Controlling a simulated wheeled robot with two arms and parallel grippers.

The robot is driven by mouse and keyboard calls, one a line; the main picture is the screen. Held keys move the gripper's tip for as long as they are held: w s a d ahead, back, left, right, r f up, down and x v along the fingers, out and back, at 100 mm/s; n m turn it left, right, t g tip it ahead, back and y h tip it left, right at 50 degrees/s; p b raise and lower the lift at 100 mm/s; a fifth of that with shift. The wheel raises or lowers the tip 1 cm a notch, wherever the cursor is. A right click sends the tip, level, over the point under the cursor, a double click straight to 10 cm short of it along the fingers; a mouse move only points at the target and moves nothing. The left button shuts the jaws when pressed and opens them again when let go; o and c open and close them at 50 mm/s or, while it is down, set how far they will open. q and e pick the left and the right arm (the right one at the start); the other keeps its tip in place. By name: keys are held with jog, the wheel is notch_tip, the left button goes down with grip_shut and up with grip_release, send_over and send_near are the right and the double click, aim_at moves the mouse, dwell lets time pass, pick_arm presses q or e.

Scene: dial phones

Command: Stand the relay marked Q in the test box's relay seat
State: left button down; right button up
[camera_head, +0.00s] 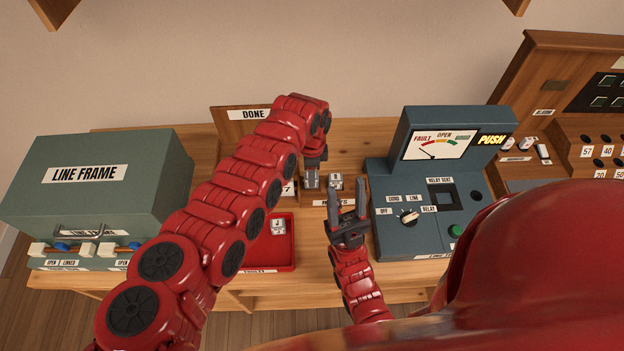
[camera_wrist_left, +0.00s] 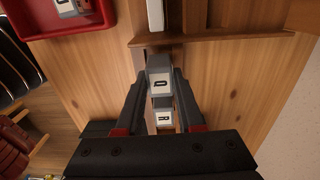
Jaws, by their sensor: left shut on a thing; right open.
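My left gripper (camera_head: 314,163) reaches over the wooden rack. In the left wrist view, its fingers (camera_wrist_left: 159,80) are shut on a grey relay with a white marked face (camera_wrist_left: 158,83). The mark looks like a D or a Q; I cannot tell which. A second marked relay (camera_wrist_left: 162,116) shows just below it. In the head view, a pale relay (camera_head: 335,182) stands beside the one at my left gripper. The test box (camera_head: 385,188) is at the right, with a dark square relay seat (camera_head: 443,196). My right gripper (camera_head: 347,213) is open and empty in front of the rack.
A red tray (camera_head: 270,266) holds a relay marked J (camera_head: 278,226). The line frame (camera_head: 85,205) stands at the left, a DONE board (camera_head: 238,115) behind. The test box has a knob (camera_head: 407,216) and green button (camera_head: 456,231). A wooden panel (camera_head: 555,60) stands at far right.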

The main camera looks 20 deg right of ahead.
pick_arm(q)
jog(key=shift+r+p, duration=1.4)
jog(key=shift+r, duration=1)
jog(key=shift+w+a+f, duration=0.1)
jog(key=shift+w+a, duration=0.15)
jog(key=w+a+r+n+b, duration=0.2)
jog(key=w+a+n, duration=0.2)
jog(key=a, duration=0.3)
jog(key=w+a+r+n+b, duration=0.3)
jog(key=w+a+n, duration=0.2)
jog(key=a, duration=0.3)
jog(key=shift+w, duration=0.75)
